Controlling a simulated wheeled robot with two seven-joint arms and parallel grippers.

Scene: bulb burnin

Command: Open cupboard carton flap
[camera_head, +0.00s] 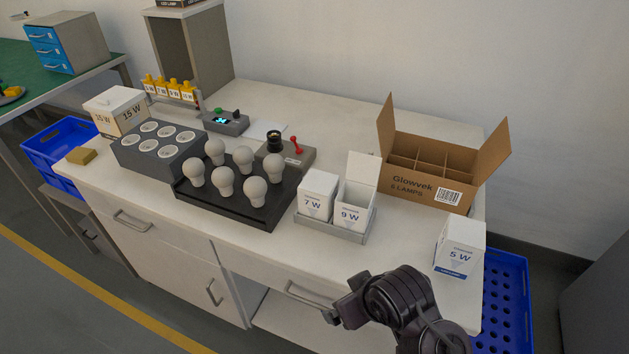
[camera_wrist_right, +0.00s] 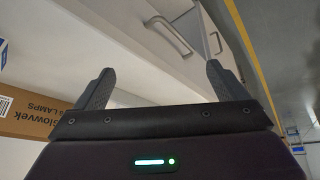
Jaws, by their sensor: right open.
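No carton shows inside a cupboard. The bench's lower cupboard door (camera_head: 180,280) looks shut, with a bar handle (camera_head: 213,293). A brown Glowvek carton (camera_head: 425,186) stands at the back right of the bench with its side flaps spread and empty dividers showing; part of it shows in the right wrist view (camera_wrist_right: 30,115). A white 9 W box (camera_head: 354,208) has its lid flap up. My right gripper (camera_head: 336,308) is in front of the bench near the right drawer handle (camera_head: 310,296). Its fingers (camera_wrist_right: 158,85) are apart and empty in the wrist view. My left gripper is out of view.
A 7 W box (camera_head: 316,195) shares a grey tray with the 9 W box. A 5 W box (camera_head: 460,245) stands near the right edge. Bulbs fill a black tray (camera_head: 235,213). A tall grey cabinet (camera_head: 190,45) stands behind. A blue crate (camera_head: 505,300) sits right.

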